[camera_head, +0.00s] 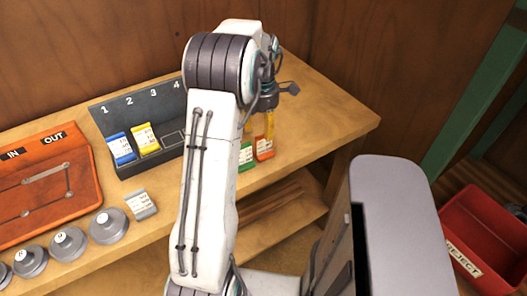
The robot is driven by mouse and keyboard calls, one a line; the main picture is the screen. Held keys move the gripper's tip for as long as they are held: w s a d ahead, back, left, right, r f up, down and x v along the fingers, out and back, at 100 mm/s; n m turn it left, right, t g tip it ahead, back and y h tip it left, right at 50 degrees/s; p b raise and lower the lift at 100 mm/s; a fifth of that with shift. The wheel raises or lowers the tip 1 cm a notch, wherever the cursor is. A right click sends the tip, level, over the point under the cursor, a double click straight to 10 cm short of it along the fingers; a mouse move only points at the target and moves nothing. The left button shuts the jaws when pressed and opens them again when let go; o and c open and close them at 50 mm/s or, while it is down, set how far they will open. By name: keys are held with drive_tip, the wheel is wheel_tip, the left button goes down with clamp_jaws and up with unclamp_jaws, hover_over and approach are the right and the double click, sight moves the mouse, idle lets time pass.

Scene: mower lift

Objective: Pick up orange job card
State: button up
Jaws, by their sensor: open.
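The orange job card (264,149), with a white printed face, stands on the wooden bench near its front edge, right of my arm. A green card (246,157) is close on its left, partly hidden by my arm. My gripper (268,122) points down just above and behind the orange card. It is open and partly hidden by my arm; a narrow yellow part shows at its lower end. I cannot tell whether it touches the card.
A dark rack (112,112) numbered 1 to 4 holds a blue card (122,148) and a yellow card (146,139). A grey card (141,204), several metal knobs (108,226) and an orange IN/OUT board (85,190) lie left. A red REJECT bin (480,222) is right. The bench's right end is clear.

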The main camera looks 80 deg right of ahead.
sight(263, 144)
drive_tip(key=shift+s+d+f+p, duration=0.1)
drive_tip(key=shift+d+f+p, duration=0.05)
drive_tip(key=shift+f, duration=1.7)
drive_tip(key=shift+d+f+p, duration=0.1)
drive_tip(key=shift+f+p, duration=0.05)
drive_tip(key=shift+f, duration=1.65)
clamp_jaws()
